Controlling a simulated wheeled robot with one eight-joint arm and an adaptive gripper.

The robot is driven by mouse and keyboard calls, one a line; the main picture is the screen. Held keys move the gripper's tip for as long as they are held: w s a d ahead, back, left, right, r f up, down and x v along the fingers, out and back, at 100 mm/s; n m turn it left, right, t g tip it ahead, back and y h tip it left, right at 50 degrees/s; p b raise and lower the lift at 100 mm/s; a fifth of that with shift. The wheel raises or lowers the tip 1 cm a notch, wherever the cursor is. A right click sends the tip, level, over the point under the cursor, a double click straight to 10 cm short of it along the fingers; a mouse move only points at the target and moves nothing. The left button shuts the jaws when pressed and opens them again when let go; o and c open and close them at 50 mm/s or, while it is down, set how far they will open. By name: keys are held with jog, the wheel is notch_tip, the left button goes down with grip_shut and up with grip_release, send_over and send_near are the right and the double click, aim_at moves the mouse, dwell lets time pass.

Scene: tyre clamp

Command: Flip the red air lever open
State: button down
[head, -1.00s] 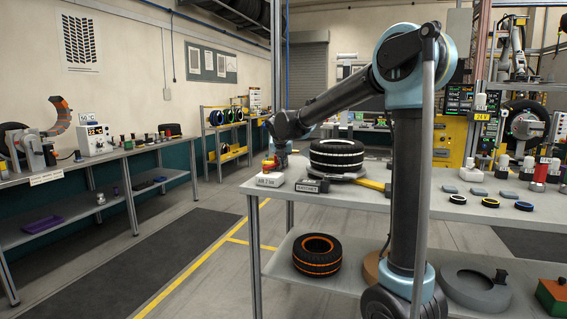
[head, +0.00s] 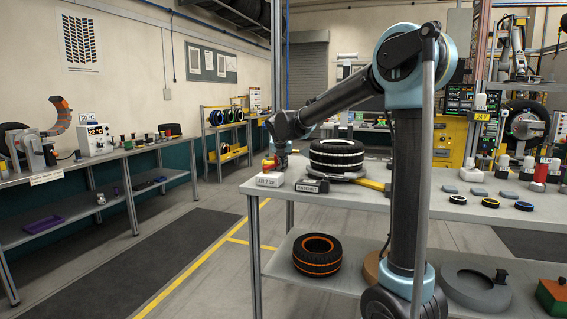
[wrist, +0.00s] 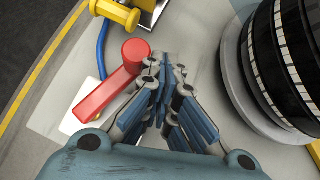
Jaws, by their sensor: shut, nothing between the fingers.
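The red air lever (wrist: 108,82) lies slantwise in the wrist view, with its round knob end at the upper right, beside my fingertips. Its lower end is over a white base (wrist: 85,115). In the head view the lever (head: 268,163) is small, above the white labelled block (head: 270,180) at the table's left corner. My gripper (wrist: 166,62) is shut and empty, with its tips just right of the knob. I cannot tell whether they touch it. In the head view my gripper (head: 281,158) hangs beside the lever, its fingers hard to make out.
A black tyre with white bands (wrist: 283,65) stands close on the right of my gripper on a round grey stand. A yellow fitting (wrist: 116,14) and a blue hose (wrist: 101,50) lie beyond the lever. A dark labelled block (head: 312,186) sits in front of the tyre.

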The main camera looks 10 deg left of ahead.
jog(key=s+d, duration=0.2)
jog(key=shift+s+d, duration=0.3)
jog(key=shift+d, duration=0.05)
jog(key=s+d+r, duration=0.4)
jog(key=s+r, duration=0.1)
jog(key=r, duration=0.2)
jog(key=shift+s+d, duration=0.25)
jog(key=shift+d, duration=0.15)
